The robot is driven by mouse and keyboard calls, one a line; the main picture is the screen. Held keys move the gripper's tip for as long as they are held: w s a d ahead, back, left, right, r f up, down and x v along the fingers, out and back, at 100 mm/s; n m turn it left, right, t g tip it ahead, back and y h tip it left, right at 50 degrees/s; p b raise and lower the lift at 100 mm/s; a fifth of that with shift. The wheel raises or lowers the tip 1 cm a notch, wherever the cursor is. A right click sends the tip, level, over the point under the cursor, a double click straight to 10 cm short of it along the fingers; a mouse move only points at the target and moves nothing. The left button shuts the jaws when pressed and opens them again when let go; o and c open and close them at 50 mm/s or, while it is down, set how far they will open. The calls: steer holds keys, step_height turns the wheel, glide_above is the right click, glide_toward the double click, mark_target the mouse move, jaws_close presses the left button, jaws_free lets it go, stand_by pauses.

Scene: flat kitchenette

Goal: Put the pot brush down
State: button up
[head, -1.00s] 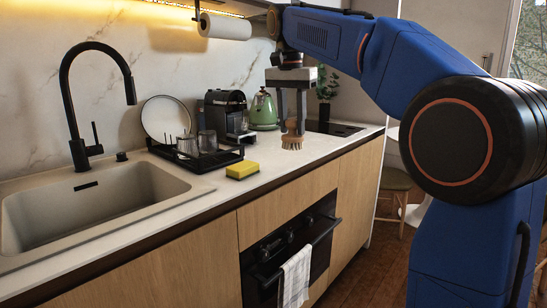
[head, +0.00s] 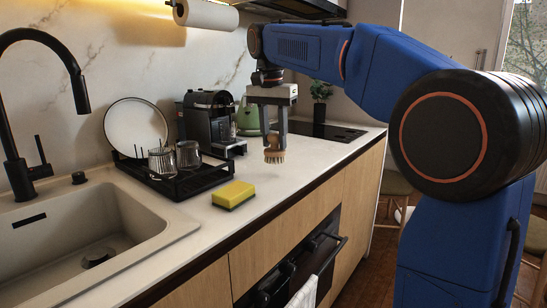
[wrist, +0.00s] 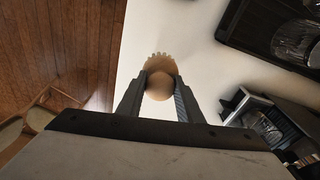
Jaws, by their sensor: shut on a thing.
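The pot brush (head: 274,155) has a round wooden head and pale bristles. My gripper (head: 274,139) points down and is shut on it, above the white counter (head: 310,151) between the sponge and the hob. The bristles are low, close to the counter; I cannot tell whether they touch it. In the wrist view the brush (wrist: 159,85) sits between the two fingertips of my gripper (wrist: 160,88), with the counter below and its front edge to the left.
A yellow sponge (head: 233,194) lies left of the brush. Behind are a dish rack (head: 177,184) with glasses and a plate, a coffee machine (head: 207,122) and a green kettle (head: 247,118). A black hob (head: 322,131) is further right. Bare counter surrounds the brush.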

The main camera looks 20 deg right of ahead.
mark_target(274, 147)
steer(key=shift+f, duration=2.5)
steer(key=o, duration=1)
steer(key=r, duration=0.8)
steer(key=s+a+r, duration=0.1)
steer(key=r, duration=0.3)
